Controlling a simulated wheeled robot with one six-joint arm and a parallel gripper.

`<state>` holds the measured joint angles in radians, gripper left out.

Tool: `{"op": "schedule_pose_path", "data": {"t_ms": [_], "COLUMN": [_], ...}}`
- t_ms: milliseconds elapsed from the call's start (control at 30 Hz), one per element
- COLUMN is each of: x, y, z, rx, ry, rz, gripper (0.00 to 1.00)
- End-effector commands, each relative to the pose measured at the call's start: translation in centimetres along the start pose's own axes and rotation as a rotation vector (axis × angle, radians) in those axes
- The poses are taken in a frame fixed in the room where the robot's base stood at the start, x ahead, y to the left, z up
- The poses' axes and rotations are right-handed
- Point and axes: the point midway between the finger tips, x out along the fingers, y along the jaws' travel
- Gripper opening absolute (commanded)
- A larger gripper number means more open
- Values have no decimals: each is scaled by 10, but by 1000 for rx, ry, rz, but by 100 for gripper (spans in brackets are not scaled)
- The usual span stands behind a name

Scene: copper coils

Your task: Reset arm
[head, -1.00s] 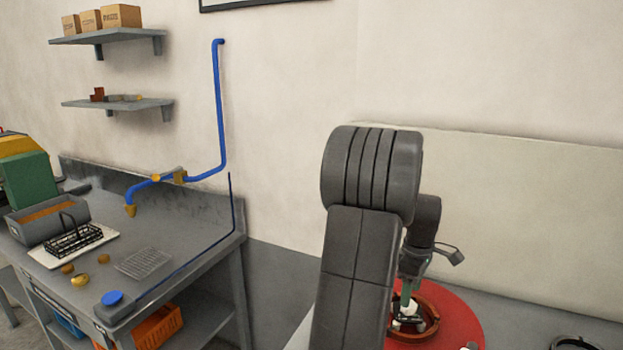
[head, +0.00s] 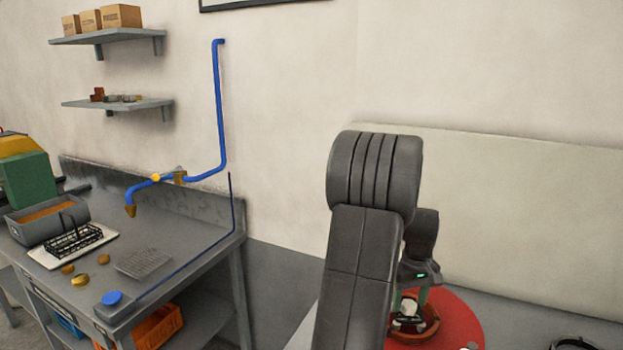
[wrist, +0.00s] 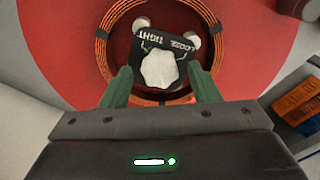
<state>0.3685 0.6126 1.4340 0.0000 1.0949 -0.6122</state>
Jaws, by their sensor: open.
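My gripper (wrist: 162,86) is open, with its two green fingers apart in the wrist view. Between and beyond the fingertips is a black plate with a white knob (wrist: 160,70), marked "TIGHT" and "LOOSE". A copper coil (wrist: 112,22) rings this plate on a red round surface (wrist: 70,45). The fingers look apart from the knob; the exact height above it is hard to tell. In the head view, the copper coil (head: 430,331) lies on the red disc (head: 462,318), and my arm hides part of it. The white knob (head: 408,308) shows between the fingers there.
A grey workbench (head: 195,235) stands at the left with a blue pipe (head: 221,110) above it, a black wire basket (head: 73,241) and a grey bin (head: 30,228). An orange crate (head: 158,328) is underneath. A dark ring (head: 575,343) lies at the far right.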

Motion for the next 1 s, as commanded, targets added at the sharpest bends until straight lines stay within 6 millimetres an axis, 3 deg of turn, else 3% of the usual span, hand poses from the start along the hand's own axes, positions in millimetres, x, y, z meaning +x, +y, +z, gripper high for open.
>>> {"op": "schedule_pose_path", "data": {"t_ms": [1000], "x": [0], "y": [1], "z": [0], "rx": [825], "ry": [0], "rz": [0], "gripper": [56]}}
